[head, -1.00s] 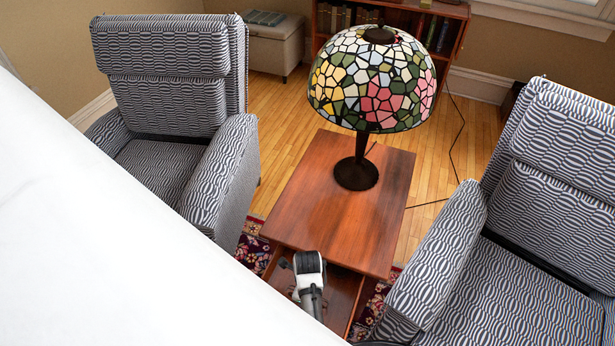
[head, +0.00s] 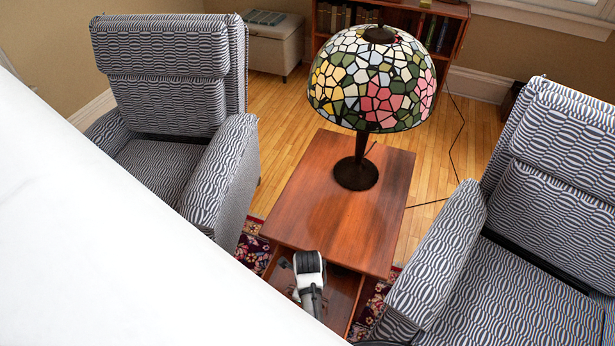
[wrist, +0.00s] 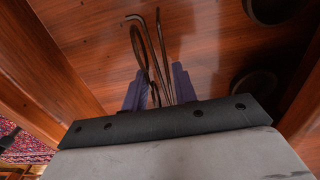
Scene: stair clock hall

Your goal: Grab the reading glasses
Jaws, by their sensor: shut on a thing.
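The reading glasses (wrist: 146,50) show in the wrist view as thin brown frames, their thin arms reaching up past the fingertips with a curved end. My gripper (wrist: 158,88) is shut on them, with a purple-grey finger on either side. The glasses are over or on a reddish wooden surface; I cannot tell if they touch it. In the head view, my gripper is hidden behind my wrist, at the open front compartment of the side table (head: 318,212). I cannot make out the glasses there.
A stained-glass lamp (head: 372,80) stands on the tabletop. Patterned armchairs flank the table at left (head: 170,100) and right (head: 540,220). Wooden walls rise on both sides in the wrist view, with two dark round things (wrist: 253,88) at right.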

